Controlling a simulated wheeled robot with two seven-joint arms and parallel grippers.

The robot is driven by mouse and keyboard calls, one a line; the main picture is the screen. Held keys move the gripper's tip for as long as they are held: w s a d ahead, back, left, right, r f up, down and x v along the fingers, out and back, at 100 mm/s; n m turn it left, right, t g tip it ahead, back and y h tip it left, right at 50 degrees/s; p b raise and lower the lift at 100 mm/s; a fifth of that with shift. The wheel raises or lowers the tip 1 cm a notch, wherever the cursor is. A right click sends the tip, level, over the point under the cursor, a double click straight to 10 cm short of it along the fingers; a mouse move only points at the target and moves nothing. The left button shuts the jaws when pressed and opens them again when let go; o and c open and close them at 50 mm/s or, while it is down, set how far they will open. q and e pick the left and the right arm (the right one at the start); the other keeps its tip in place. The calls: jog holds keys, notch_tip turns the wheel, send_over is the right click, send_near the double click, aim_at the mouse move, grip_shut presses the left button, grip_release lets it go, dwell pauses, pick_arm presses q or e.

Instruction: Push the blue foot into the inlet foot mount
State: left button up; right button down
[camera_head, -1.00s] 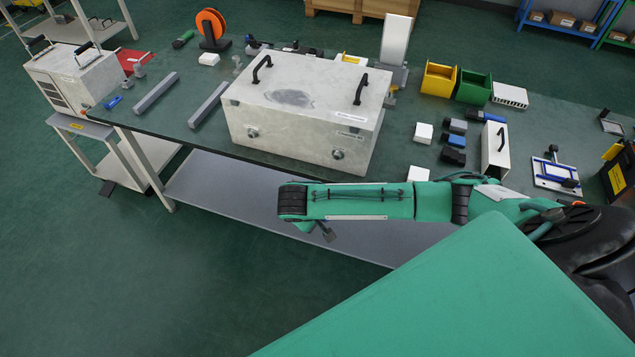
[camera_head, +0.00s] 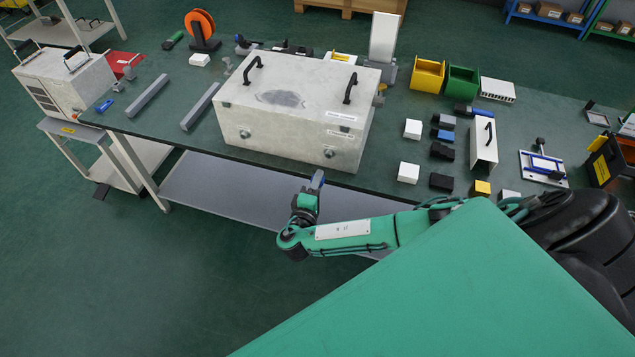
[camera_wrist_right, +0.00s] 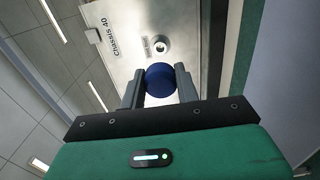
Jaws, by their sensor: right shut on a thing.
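The blue foot (camera_wrist_right: 160,79) is a dark blue round piece between the two fingers of my right gripper (camera_wrist_right: 159,90), which is shut on it. Just beyond it in the wrist view is a round mount (camera_wrist_right: 161,46) with a small label beside it, on a light panel marked "Chassis 40". The foot looks apart from the mount; the exact gap is unclear. In the head view, my right gripper (camera_head: 317,181) points up at the front of the pale chassis box (camera_head: 290,113), just below its right-hand round mount (camera_head: 329,153). My left gripper is out of view.
The chassis box stands at the front edge of the green table (camera_head: 215,70). White, blue and black blocks and a white handled panel (camera_head: 484,146) lie to its right. Two grey bars (camera_head: 147,96) lie to its left. A grey shelf (camera_head: 215,190) is below.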

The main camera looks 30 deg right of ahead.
aim_at(330, 153)
jog(key=shift+s, duration=0.15)
jog(key=shift+d, duration=0.15)
jog(key=b+x, duration=0.1)
jog(key=x, duration=0.4)
jog(key=shift+d, duration=0.15)
dwell(1.2)
jog(key=shift+w+d, duration=0.45)
jog(key=shift+w, duration=0.05)
jog(key=shift+x, duration=0.8)
dwell(1.1)
jog(key=c, duration=0.9)
grip_release()
jog(key=shift+c, duration=0.2)
